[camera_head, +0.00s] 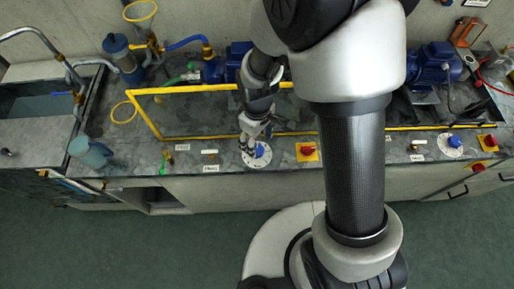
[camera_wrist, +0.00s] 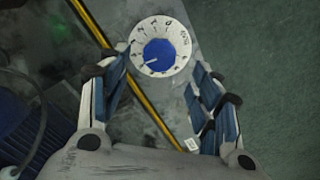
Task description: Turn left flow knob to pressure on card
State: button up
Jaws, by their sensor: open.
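The left flow knob (camera_head: 259,150) is blue on a round white dial at the bench's front edge. In the wrist view the knob (camera_wrist: 159,55) shows from above, with a ring of dark marks too small to read. A pale pointer line on it points to the lower left of the picture. My gripper (camera_head: 247,143) is over the dial's left side. In the wrist view its fingers (camera_wrist: 160,68) are spread to either side below the knob, with none seen touching it. Small white cards (camera_head: 209,152) (camera_head: 211,169) lie left of the dial; their text is unreadable.
A yellow rail (camera_head: 160,117) runs behind the knob. A red switch on a yellow plate (camera_head: 307,151) is just right. Another blue knob (camera_head: 454,141) is at the far right. A pale blue jug (camera_head: 90,152) stands at left. The green floor in front is clear.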

aim_at(257, 150)
notch_tip(257, 150, down, 6)
jog(key=shift+r+b, duration=0.2)
jog(key=shift+b, duration=0.55)
jog(key=shift+c, duration=0.4)
jog(key=c, duration=1)
